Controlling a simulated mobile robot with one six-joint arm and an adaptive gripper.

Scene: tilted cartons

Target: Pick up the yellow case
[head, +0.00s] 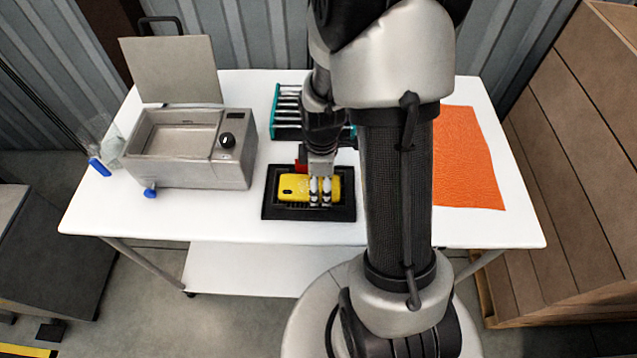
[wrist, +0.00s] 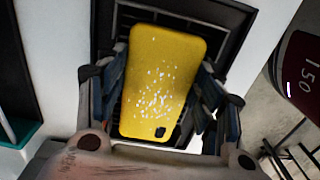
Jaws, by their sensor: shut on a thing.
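The yellow case (head: 295,187) is a phone case with white speckles and a dark camera cutout. It is at a black tray (head: 348,208) on the white table. In the wrist view the yellow case (wrist: 160,75) sits between the two fingers, with the dark slatted tray (wrist: 232,14) behind it. My gripper (head: 320,192) is shut on the case, one finger at each long side in the wrist view (wrist: 162,100). I cannot tell whether the case still touches the tray.
A grey metal basin with an open lid (head: 190,172) stands left on the white table (head: 240,220). A teal-edged rack (head: 287,130) is behind the tray, and a small red thing (head: 302,157) is close behind my gripper. An orange cloth (head: 466,160) lies right. Tilted cartons (head: 575,130) stand beyond the right edge.

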